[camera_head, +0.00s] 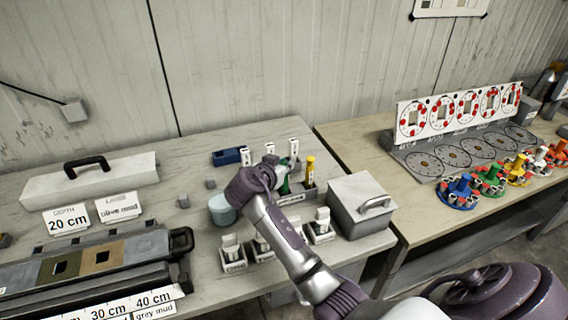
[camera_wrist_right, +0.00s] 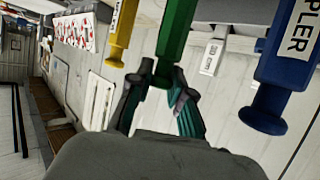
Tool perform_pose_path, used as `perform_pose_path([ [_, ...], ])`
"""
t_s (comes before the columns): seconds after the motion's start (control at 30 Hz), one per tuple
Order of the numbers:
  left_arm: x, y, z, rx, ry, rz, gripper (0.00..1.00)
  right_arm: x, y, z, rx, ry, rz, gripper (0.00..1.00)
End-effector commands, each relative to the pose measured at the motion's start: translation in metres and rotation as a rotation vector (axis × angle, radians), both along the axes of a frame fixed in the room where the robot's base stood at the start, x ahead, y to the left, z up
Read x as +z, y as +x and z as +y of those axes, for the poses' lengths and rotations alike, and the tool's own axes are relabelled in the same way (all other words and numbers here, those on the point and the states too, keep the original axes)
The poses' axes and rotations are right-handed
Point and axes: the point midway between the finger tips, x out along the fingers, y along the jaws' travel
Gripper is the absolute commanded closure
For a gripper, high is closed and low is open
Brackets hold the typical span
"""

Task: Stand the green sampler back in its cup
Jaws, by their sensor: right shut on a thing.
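The green sampler (camera_head: 284,187) shows in small part beside my right gripper (camera_head: 275,168) in the head view, partly hidden by the wrist. In the right wrist view the same green sampler (camera_wrist_right: 178,38) runs up out of the frame, and the fingers of my right gripper (camera_wrist_right: 165,88) are shut on its near end. A yellow sampler (camera_head: 309,171) stands upright in a dark labelled holder (camera_head: 298,197) just right of the gripper. The green sampler's cup cannot be made out, and whether its far end touches anything is hidden. My left gripper is out of view.
White labelled stands (camera_head: 232,257) are in front, and a grey lidded box (camera_head: 361,205) is to the right. A blue sampler (camera_wrist_right: 281,70) shows in the wrist view.

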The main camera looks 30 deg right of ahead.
Motion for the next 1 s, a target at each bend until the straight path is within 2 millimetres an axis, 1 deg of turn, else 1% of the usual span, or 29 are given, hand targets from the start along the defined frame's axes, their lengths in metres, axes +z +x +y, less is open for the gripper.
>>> perform_pose_path([
  [0.17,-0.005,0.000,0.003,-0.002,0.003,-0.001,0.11,-0.004,0.000,0.000,0.000,0.000,0.000,1.00],
  [0.2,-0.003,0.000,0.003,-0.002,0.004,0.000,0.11,-0.003,0.000,0.000,0.000,0.000,0.000,0.76],
  [0.27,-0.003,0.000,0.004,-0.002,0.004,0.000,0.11,-0.003,0.000,0.000,0.000,0.000,0.000,0.66],
  [0.3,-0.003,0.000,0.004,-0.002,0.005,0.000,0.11,-0.003,0.000,0.000,0.000,0.000,0.000,0.59],
  [0.33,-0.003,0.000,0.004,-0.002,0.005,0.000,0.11,-0.003,0.000,0.000,0.000,0.000,0.000,0.55],
  [0.57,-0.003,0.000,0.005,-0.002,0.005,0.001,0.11,-0.002,0.000,0.000,0.000,0.000,0.000,0.55],
  [0.7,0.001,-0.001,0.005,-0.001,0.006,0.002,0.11,0.003,0.000,0.001,0.000,0.000,0.000,0.55],
  [0.77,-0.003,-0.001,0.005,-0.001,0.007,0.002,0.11,0.002,-0.003,0.007,0.001,0.002,-0.001,0.55],
  [0.87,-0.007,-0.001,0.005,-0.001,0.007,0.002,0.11,0.008,-0.012,0.021,0.003,0.004,-0.003,0.55],
  [1.0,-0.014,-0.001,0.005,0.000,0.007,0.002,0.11,0.019,-0.027,0.046,0.003,0.005,-0.004,0.55],
])
